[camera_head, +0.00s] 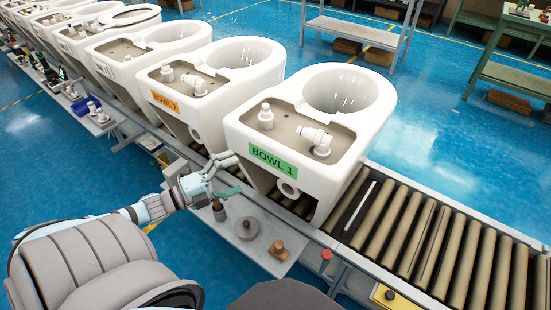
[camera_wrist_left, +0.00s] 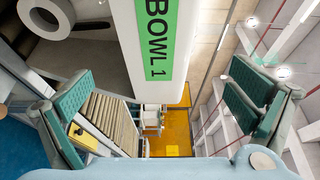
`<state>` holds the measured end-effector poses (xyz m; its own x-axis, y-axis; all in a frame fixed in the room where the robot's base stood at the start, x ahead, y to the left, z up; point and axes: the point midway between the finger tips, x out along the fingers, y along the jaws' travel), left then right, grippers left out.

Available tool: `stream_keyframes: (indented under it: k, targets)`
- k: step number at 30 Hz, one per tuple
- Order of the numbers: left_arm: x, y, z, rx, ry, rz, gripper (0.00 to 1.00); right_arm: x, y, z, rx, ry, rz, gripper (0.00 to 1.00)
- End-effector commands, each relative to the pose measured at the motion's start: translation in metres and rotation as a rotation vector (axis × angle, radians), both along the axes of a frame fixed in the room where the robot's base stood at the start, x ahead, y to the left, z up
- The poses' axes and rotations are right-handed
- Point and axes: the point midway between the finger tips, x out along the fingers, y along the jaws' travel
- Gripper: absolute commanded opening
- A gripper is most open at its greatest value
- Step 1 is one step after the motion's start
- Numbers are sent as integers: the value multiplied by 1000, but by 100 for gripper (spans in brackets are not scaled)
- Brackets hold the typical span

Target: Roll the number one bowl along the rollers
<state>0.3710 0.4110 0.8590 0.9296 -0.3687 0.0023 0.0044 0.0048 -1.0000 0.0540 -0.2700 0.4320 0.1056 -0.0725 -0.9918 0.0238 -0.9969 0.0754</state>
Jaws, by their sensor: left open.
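The white number one bowl (camera_head: 238,130), with a green BOWL 1 label (camera_head: 273,162), stands upright on the rollers (camera_head: 405,235). My left gripper (camera_head: 229,176) is at its near left side, beside the left end of the label. Its fingers are spread, with nothing between them. In the left wrist view, the bowl (camera_wrist_left: 115,45) and its label (camera_wrist_left: 161,38) fill the upper part, ahead of the open fingers (camera_wrist_left: 165,115). Whether a finger touches the bowl I cannot tell. My right gripper is not in view.
The bowl with the orange BOWL 2 label (camera_head: 165,102) stands close on the left, with several more behind it. The rollers to the right are bare. A side shelf (camera_head: 262,254) below my gripper holds small parts. A red button (camera_head: 326,255) is at the near edge.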

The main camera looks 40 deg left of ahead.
Motion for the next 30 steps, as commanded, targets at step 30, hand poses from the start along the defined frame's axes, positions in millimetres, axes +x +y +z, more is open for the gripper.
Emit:
stream_keyframes:
  k: [30]
  targets:
    - [116, -44, -2, -3, 4, 7, 82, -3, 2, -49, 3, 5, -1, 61]
